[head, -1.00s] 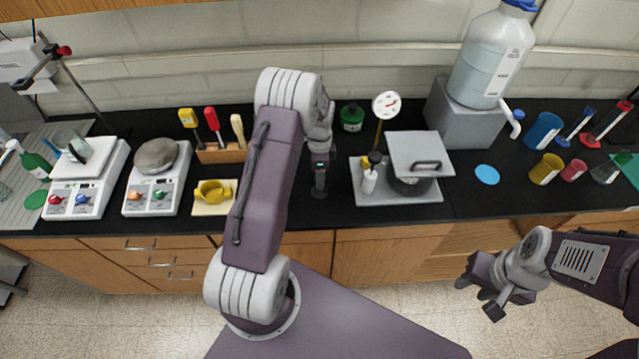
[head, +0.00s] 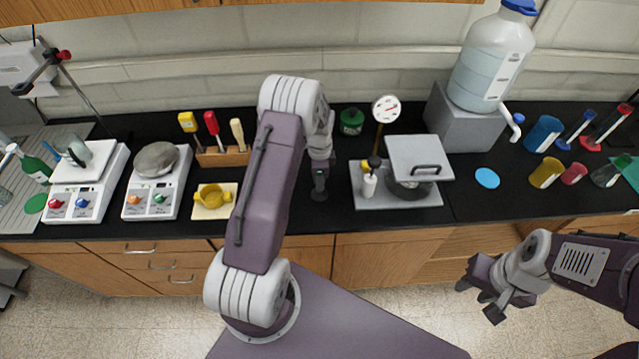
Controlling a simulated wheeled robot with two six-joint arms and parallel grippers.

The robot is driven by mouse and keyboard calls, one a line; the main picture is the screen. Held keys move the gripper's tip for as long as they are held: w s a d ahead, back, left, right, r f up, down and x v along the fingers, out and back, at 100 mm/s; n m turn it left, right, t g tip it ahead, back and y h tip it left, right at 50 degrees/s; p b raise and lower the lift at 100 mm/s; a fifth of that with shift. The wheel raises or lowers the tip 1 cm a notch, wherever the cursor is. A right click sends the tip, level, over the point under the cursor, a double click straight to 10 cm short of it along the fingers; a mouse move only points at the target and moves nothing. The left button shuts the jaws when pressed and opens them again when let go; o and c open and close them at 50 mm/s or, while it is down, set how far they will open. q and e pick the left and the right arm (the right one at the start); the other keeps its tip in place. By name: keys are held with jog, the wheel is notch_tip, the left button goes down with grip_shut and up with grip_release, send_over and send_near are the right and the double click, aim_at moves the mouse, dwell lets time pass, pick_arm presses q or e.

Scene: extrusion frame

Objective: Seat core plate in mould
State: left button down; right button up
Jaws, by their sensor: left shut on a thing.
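My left gripper (head: 319,192) points down at the black counter, left of the grey tray (head: 432,199). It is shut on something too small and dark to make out. A square grey plate with a handle (head: 418,153) lies over a dark round pot (head: 408,190) on the tray, covering most of its top; it may be the core plate over the mould, but I cannot tell. My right gripper (head: 480,294) is open and empty, in front of the counter at lower right.
A large water jug (head: 490,62) on a grey block is behind right. Two scales (head: 158,185) and a yellow cup (head: 213,197) are left. Counter around the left gripper is clear.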

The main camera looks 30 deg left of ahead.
pick_arm(q)
jog(key=r+b, duration=0.1)
jog(key=r, duration=0.1)
jog(key=d+r+b, duration=0.1)
jog(key=r, duration=0.1)
jog(key=d+r+b, duration=0.3)
jog(key=d+r, duration=0.3)
jog(key=d, duration=0.4)
jog(key=shift+s+d+r, duration=0.3)
jog(key=shift+d+r, duration=0.05)
